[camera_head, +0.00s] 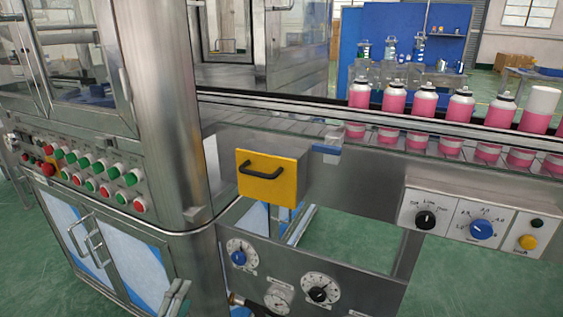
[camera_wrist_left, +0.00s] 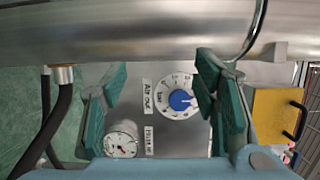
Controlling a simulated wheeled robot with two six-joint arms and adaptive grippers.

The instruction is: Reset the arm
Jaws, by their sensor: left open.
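My left gripper (camera_head: 176,297) shows at the bottom edge of the head view, in front of the lower cabinet doors. Only its fingertips are in the frame. In the left wrist view my left gripper (camera_wrist_left: 160,98) has its two green-padded fingers spread wide and nothing between them. Behind the gap is a panel with a blue "Air out" knob (camera_wrist_left: 180,100) and a round gauge (camera_wrist_left: 122,140), both apart from the fingers. The blue knob also shows in the head view (camera_head: 238,258). My right gripper is in neither view.
A steel machine carries a button panel (camera_head: 90,178) at left and a yellow handled box (camera_head: 268,177) in the middle. Several pink cans (camera_head: 424,102) stand on the conveyor behind a rail (camera_head: 350,118). A control box (camera_head: 480,222) is at right. Black hoses (camera_wrist_left: 57,120) hang beside the left finger.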

